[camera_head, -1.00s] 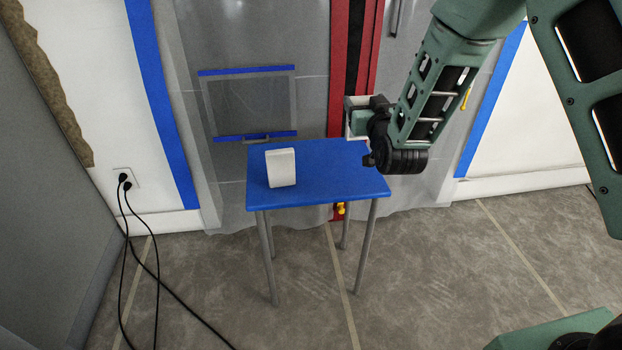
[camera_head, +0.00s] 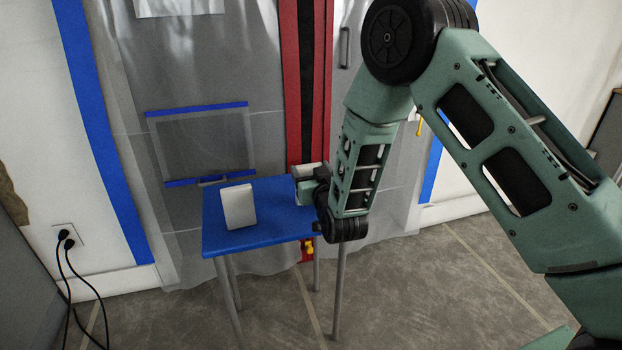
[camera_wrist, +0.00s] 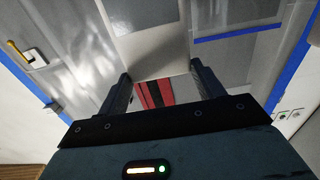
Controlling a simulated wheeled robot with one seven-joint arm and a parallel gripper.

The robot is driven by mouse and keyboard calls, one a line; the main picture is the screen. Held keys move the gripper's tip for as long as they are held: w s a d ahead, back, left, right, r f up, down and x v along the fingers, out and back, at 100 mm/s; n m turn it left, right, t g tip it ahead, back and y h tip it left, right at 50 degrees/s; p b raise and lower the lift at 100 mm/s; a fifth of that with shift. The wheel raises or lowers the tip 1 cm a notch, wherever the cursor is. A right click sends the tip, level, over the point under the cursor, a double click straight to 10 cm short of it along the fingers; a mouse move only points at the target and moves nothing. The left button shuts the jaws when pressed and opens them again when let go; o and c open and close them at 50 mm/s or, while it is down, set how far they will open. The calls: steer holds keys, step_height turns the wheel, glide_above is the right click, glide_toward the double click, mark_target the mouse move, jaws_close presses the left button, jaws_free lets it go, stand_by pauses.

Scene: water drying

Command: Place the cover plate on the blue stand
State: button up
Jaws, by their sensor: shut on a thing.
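The blue stand (camera_head: 268,229) is a small blue-topped table with grey legs, left of centre in the head view. A white upright block (camera_head: 239,206) stands on its left half. My gripper (camera_head: 304,186) is at the stand's right back side, partly hidden by my own wrist. It is shut on a pale plate, which I take as the cover plate (camera_head: 310,169). In the wrist view a pale grey panel (camera_wrist: 150,42) spans between the two fingers (camera_wrist: 160,85). I cannot tell whether the plate touches the stand.
A translucent plastic sheet with a red-edged dark strip (camera_head: 306,80) hangs behind the stand. A blue-taped frame (camera_head: 205,145) is on it. A wall outlet (camera_head: 67,238) with black cables is at the left. The floor in front is clear.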

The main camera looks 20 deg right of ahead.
steer(key=shift+f, duration=0.65)
steer(key=shift+f, duration=0.15)
steer(key=o, duration=1.2)
steer(key=shift+o, duration=0.2)
